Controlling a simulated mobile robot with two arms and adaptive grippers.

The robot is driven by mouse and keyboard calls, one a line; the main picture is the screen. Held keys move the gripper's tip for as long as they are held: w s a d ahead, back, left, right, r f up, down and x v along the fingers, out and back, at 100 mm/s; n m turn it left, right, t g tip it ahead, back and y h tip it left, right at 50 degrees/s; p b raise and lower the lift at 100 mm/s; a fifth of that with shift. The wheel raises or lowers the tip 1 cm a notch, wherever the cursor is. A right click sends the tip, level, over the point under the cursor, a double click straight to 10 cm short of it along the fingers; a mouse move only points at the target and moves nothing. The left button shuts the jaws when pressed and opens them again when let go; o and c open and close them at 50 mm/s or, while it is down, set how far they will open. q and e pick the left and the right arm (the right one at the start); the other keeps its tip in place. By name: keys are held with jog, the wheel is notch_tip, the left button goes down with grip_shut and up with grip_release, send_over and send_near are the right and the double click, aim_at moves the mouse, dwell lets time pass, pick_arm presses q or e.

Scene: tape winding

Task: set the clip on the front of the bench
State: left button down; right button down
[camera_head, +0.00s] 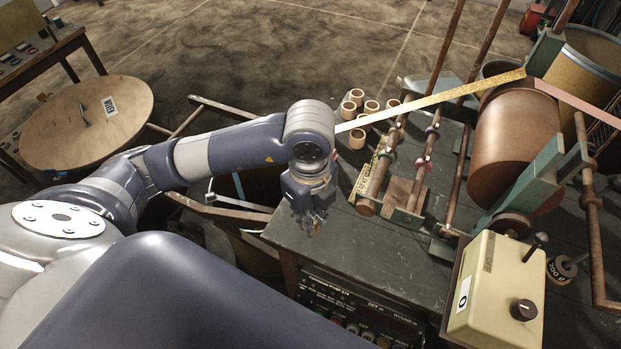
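My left arm comes in from the left, and my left gripper (312,228) points down over the front left part of the grey-green bench (375,267). Its fingers are small and dark here, and I cannot tell whether they are open or shut. A small orange-brown patch shows at the fingertips, too small to name. I cannot make out the clip with certainty; the gripper may hide it. My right gripper is not in view.
A winding machine with a large brown drum (513,135), rods and a tan tape (440,98) fills the bench's right side. Several small rolls (357,138) stand behind. A cream control box (497,290) sits at front right. The front bench strip looks clear.

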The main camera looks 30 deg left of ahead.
pick_arm(q)
jog(key=w+a+p, duration=0.1)
jog(key=w+a, duration=0.1)
jog(key=w, duration=0.2)
jog(key=w+a+p, duration=0.1)
jog(key=w+a, duration=0.1)
jog(key=w, duration=0.1)
jog(key=w+a+f+p, duration=0.1)
jog(key=w+a, duration=0.1)
jog(key=w, duration=0.2)
jog(key=shift+w+a, duration=0.1)
jog(key=shift+w, duration=0.25)
jog(key=shift+w+f, duration=0.1)
jog(key=shift+w, duration=0.05)
notch_tip(320, 180, down, 3)
jog(key=shift+a+r+p, duration=0.1)
jog(key=shift+p, duration=0.6)
jog(key=shift+f, duration=0.35)
jog(key=shift+f, duration=0.2)
jog(key=c, duration=1.6)
grip_release()
jog(key=shift+o, duration=0.2)
